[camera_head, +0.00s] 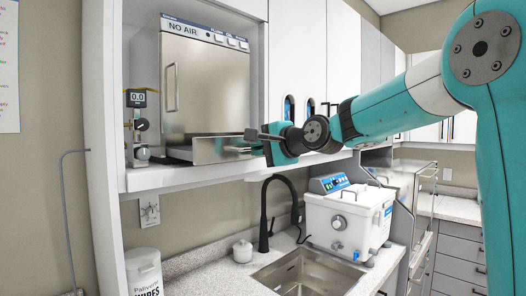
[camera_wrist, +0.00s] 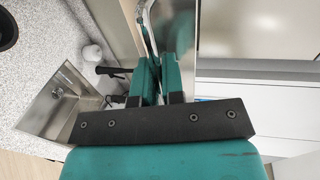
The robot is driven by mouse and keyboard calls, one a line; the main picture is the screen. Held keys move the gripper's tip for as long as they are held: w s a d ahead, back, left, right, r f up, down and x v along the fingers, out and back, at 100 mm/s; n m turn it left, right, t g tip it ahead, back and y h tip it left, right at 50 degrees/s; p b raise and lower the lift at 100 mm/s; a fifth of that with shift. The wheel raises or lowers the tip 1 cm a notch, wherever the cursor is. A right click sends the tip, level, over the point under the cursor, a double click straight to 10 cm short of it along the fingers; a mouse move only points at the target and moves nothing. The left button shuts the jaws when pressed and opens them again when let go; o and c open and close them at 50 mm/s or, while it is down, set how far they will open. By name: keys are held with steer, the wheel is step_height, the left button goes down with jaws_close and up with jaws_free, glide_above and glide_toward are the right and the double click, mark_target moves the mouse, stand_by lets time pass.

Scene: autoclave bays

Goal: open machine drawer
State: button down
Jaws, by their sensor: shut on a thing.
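The steel machine (camera_head: 205,85) labelled NO AIR stands in the wall cabinet niche, with its upper door closed. Its low steel drawer (camera_head: 215,151) at the bottom sticks out toward the front of the shelf. My gripper (camera_head: 262,138) is at the drawer's right end, shut on the drawer handle. In the wrist view the teal fingers of my gripper (camera_wrist: 163,72) are close together on a thin metal handle (camera_wrist: 148,25), beside a steel panel (camera_wrist: 184,25). The exact contact is partly hidden by the fingers.
A gauge stand (camera_head: 140,120) is left of the machine. Below are a black faucet (camera_head: 268,212), a sink (camera_head: 308,272) and a white bath unit (camera_head: 348,215). A wipes tub (camera_head: 144,272) stands lower left. The cabinet side wall (camera_head: 103,140) bounds the niche at left.

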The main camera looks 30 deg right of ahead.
steer(key=c, duration=1.3)
jaws_free()
steer(key=b+v, duration=0.5)
steer(key=v, duration=1.2)
steer(key=shift+s+d, duration=0.1)
steer(key=shift+s, duration=0.1)
